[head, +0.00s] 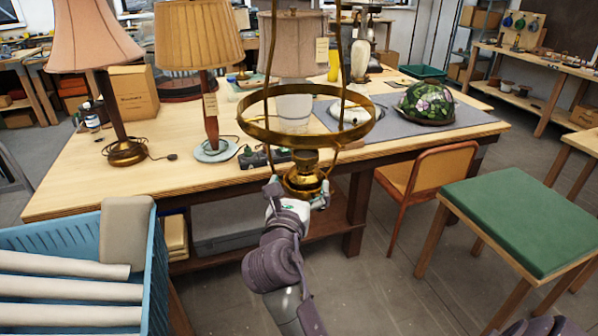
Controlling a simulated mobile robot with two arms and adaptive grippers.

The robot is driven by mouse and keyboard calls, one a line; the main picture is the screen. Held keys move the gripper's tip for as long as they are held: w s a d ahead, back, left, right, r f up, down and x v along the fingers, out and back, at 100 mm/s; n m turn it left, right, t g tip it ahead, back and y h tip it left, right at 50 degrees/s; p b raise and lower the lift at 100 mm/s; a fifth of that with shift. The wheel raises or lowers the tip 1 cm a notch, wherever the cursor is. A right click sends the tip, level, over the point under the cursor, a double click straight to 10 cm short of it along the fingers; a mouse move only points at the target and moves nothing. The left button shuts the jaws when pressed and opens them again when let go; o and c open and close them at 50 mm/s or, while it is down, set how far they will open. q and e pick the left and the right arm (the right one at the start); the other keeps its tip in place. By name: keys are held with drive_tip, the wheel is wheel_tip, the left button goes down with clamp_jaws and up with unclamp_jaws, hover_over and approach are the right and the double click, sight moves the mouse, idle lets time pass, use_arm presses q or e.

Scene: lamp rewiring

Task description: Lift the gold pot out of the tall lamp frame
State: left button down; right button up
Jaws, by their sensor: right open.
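The tall lamp frame (256,133) is a brass hoop with long uprights that run up out of the picture, in front of the wooden table. The gold pot (303,179) sits low in the frame, below the hoop, and looks upright. My right gripper (298,191) comes up from below with its jaws apart, one finger on each side of the pot's lower part. I cannot tell whether the fingers touch the pot or the frame. The gripper hides the pot's underside. My left gripper is not in view.
Shaded table lamps (198,36), a cardboard box (134,92) and a floral glass shade (427,103) stand on the wooden table (75,178). A blue crate (157,270) with pale rolls is at lower left. An orange chair (437,172) and green-topped stool (520,215) stand right.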

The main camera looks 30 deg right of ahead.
sight(303, 163)
drive_tip(key=x, duration=0.5)
drive_tip(key=shift+p, duration=0.4)
drive_tip(key=shift+w+d, duration=0.35)
drive_tip(key=shift+d, duration=0.05)
drive_tip(key=x, duration=0.1)
drive_tip(key=p+x, duration=0.1)
drive_tip(key=x, duration=0.1)
drive_tip(key=p+x, duration=0.1)
drive_tip(key=shift+w+a+r, duration=0.1)
drive_tip(key=shift+w+a, duration=0.15)
drive_tip(key=shift+w, duration=0.2)
drive_tip(key=shift+w+d, duration=0.3)
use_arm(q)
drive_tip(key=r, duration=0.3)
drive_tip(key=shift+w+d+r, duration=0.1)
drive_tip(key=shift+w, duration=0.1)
use_arm(e)
drive_tip(key=shift+s, duration=0.1)
drive_tip(key=shift+c, duration=0.2)
drive_tip(key=shift+a, duration=0.1)
drive_tip(key=shift+c, duration=1.2)
clamp_jaws()
